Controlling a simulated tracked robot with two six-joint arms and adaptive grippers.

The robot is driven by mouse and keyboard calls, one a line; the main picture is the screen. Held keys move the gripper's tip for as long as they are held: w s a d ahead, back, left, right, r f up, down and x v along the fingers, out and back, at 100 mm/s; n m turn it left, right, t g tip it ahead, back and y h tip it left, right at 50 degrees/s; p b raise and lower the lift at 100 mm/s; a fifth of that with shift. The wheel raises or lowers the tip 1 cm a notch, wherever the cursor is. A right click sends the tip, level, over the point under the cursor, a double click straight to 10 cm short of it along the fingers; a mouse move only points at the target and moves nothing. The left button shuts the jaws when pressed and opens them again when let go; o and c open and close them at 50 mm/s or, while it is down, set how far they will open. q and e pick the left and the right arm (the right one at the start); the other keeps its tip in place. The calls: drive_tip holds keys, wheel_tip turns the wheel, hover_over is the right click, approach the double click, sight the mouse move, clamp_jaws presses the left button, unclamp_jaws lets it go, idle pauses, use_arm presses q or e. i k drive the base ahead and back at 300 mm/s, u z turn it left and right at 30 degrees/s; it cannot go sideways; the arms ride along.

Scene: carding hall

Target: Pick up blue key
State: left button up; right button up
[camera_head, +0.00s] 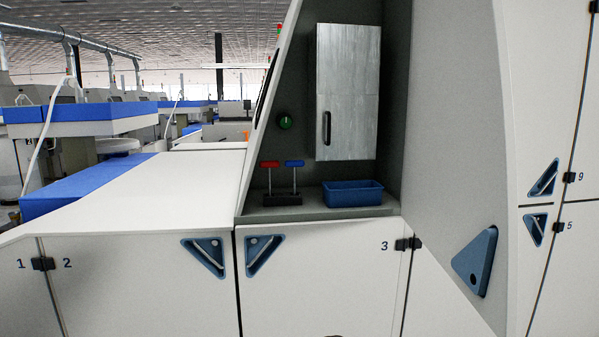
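The blue key (294,164) has a T-shaped blue handle on a thin upright shaft. It stands in a small black holder (283,200) on the grey shelf of the machine's recess, near the recess's left side. A similar red key (269,164) stands just left of it in the same holder. The blue key's lower end is hidden in the holder. Neither of my grippers shows clearly in the head view; only a tiny dark shape appears at the bottom edge, too little to identify.
A blue bin (353,193) sits on the shelf right of the keys. A grey cabinet (347,92) with a black handle hangs above it. A green knob (285,122) is on the recess's back wall. White panels (320,285) close the front below the shelf.

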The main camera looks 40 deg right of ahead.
sight(294, 163)
drive_tip(key=z, duration=0.5)
drive_tip(key=i, duration=1.3)
drive_tip(key=z, duration=0.8)
drive_tip(key=k, duration=0.85)
drive_tip(key=z, duration=0.2)
drive_tip(key=i, duration=0.9)
drive_tip(key=u, duration=0.1)
